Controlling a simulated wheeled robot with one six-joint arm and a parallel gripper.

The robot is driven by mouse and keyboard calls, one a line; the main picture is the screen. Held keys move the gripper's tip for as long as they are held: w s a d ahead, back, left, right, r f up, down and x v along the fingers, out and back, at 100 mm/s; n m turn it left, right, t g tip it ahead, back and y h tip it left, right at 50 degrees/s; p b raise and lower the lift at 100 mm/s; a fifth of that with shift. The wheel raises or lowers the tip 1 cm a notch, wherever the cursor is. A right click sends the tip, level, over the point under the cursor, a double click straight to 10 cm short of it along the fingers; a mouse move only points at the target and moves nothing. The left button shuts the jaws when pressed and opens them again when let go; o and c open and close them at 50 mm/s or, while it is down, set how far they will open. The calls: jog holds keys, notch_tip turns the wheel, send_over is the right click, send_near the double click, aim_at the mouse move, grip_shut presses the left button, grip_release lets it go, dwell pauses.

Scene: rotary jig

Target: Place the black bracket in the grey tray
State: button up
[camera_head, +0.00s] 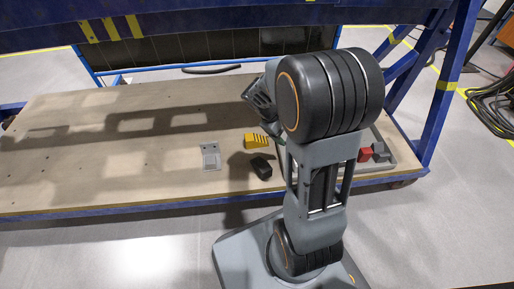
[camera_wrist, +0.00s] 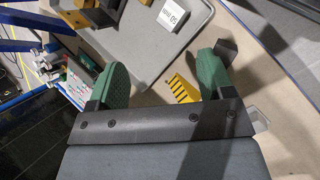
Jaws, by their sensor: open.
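The black bracket (camera_head: 261,167) lies on the wooden table, just in front of a yellow bracket (camera_head: 257,141). In the wrist view a dark block that looks like the black bracket (camera_wrist: 226,48) shows beside the tip of the right green finger, partly hidden by it. The grey tray (camera_wrist: 130,42) fills the upper middle of the wrist view; in the head view it is mostly hidden behind my arm. My gripper (camera_wrist: 161,74) is open and empty, its two green fingers wide apart. The yellow bracket (camera_wrist: 183,89) shows between them. The fingers are hidden in the head view.
A flat grey plate (camera_head: 210,157) lies left of the black bracket. Red (camera_head: 365,154) and dark grey (camera_head: 380,151) blocks stand at the table's right.

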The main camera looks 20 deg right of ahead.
jog(key=s+a+r+m+t+y, duration=0.2)
jog(key=s+a+r+y, duration=0.1)
jog(key=a, duration=0.4)
jog(key=s+a+r+m+t+y, duration=0.2)
jog(key=s+a+r+m+y, duration=0.1)
jog(key=a, duration=0.4)
jog(key=shift+s+r+t, duration=0.4)
jog(key=shift+s, duration=0.3)
jog(key=shift+r, duration=0.1)
